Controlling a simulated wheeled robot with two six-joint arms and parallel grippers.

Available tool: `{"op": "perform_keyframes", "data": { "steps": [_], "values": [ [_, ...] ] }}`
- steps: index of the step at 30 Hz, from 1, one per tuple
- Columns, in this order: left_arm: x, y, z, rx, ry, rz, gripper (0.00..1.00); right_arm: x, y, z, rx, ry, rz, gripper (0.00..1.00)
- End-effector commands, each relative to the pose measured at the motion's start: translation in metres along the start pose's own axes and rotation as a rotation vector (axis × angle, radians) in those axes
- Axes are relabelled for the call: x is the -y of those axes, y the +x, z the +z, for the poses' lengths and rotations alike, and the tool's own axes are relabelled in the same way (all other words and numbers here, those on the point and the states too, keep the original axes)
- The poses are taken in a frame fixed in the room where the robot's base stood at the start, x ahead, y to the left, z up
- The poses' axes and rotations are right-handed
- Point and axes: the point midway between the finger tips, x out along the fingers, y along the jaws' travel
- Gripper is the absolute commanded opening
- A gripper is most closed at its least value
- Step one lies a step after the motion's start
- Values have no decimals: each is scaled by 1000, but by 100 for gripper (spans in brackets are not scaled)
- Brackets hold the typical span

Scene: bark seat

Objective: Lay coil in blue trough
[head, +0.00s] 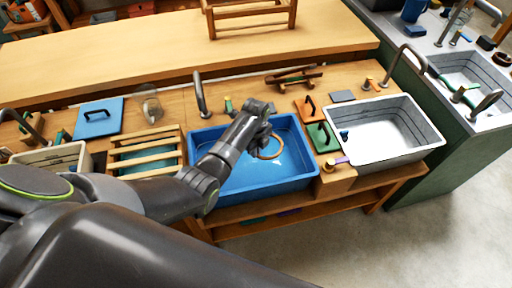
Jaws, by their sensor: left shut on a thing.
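The blue trough (230,185) is set in the wooden bench in the middle of the head view. The coil (270,153), a thin tan ring, shows over the trough's inside at its right half. My left gripper (263,128) is above the trough, shut on the coil, which hangs below it. My arm hides the trough's left part and some of its back rim. I cannot tell whether the coil touches the trough floor. My right gripper is not in view.
A slatted wooden rack (145,152) is on the left. A tap (201,95) rises behind the trough. Open floor lies at front right.

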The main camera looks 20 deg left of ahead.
Motion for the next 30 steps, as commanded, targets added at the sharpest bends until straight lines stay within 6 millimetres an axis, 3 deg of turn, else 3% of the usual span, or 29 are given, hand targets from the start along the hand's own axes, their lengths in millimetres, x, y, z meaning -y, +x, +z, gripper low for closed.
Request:
{"op": "perform_keyframes", "data": {
  "steps": [1, 8, 24, 30],
  "values": [
    [0, 10, 0, 0, -1, 0, 0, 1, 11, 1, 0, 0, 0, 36],
    [0, 34, 0, 0, -1, 0, 0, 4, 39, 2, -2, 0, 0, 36],
    [0, 97, 0, 0, -1, 1, 0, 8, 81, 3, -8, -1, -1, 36],
    [0, 111, 0, 0, -1, 1, 0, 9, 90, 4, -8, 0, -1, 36]
  ]
}}
